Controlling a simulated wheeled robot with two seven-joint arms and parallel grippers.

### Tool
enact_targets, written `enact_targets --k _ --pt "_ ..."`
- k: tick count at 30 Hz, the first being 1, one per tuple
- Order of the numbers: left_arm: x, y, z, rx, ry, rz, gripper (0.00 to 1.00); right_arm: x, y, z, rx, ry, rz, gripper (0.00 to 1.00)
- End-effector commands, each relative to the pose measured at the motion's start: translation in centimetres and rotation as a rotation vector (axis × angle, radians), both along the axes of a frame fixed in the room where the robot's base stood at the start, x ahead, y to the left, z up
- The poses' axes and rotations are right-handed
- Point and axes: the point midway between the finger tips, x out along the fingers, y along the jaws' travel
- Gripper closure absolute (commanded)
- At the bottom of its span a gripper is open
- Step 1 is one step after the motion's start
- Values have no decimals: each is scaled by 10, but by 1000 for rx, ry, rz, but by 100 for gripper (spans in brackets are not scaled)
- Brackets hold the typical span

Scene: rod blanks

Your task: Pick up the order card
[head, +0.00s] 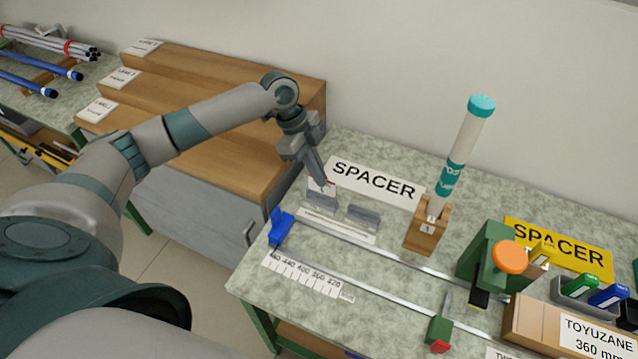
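A large white card (597,340) reading "TOYUZANE 360 mm" is at the lower right, against a wooden block and cut by the picture's edge. I cannot tell if it is the order card. My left gripper (323,184) points down at the left one of two small grey stands (321,196), at the table's back left. A small pale patch with a red mark shows beside its fingertips, possibly a card; I cannot tell whether the fingers hold it. The finger gap is too small to make out. My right gripper is out of view.
The right grey stand (363,216) is close by. A white SPACER sign (375,183) lies behind. A tall tube stands in a wooden holder (427,226). A blue stop (280,228), rail and green clamp (487,262) occupy the front. Stepped wooden shelves (215,85) stand left.

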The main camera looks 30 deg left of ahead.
Motion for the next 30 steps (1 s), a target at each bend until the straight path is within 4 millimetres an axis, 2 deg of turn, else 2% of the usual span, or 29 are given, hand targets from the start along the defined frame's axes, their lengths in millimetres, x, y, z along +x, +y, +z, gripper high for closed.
enact_targets --k 1,12,18,25,30 --pt "1 -1 6 -1 -6 -3 100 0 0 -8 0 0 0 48" --pt "13 -74 47 -2 -5 -6 100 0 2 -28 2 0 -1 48" --pt "17 -102 65 -2 -3 -3 100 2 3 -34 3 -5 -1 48" --pt "19 -115 74 0 0 -1 100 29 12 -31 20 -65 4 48" --pt "19 -115 75 0 0 -1 100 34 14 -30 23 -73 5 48"
